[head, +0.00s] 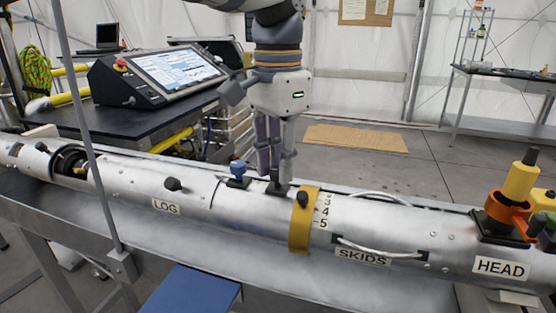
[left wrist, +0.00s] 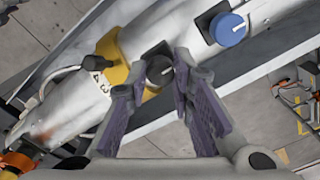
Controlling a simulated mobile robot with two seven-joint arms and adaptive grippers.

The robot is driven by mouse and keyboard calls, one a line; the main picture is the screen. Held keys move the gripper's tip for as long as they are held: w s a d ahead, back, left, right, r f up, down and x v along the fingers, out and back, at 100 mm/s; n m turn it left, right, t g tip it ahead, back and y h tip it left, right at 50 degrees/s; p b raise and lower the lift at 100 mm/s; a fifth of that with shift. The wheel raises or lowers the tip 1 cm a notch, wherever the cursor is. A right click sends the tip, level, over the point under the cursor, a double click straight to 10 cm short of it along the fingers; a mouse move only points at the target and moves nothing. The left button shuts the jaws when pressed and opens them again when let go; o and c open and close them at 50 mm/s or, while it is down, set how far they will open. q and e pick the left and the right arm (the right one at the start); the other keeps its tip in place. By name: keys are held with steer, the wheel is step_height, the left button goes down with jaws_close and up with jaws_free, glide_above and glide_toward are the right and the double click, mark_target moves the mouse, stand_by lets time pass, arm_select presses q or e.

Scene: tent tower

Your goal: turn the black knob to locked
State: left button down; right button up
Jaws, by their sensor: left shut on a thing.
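The black knob (left wrist: 158,72) sits on top of the long silver tube, between the yellow band and the blue knob (left wrist: 229,28). A white pointer line shows on its top. In the head view the black knob (head: 277,188) is partly hidden by the fingers. My left gripper (head: 274,172) points straight down over it and is shut on it, one finger on each side; the fingertips also show at the knob in the left wrist view (left wrist: 160,64). No locked marking is readable. My right gripper is in neither view.
The blue knob (head: 238,172) stands close left of the fingers, and the yellow band (head: 302,220) close right. A thin grey pole (head: 88,130) rises in front of the tube (head: 130,185). A console with a screen (head: 160,72) stands behind on a dark table.

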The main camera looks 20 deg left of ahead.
arm_select(q)
steer(key=c, duration=1.4)
jaws_free()
step_height(320, 180, up, 12)
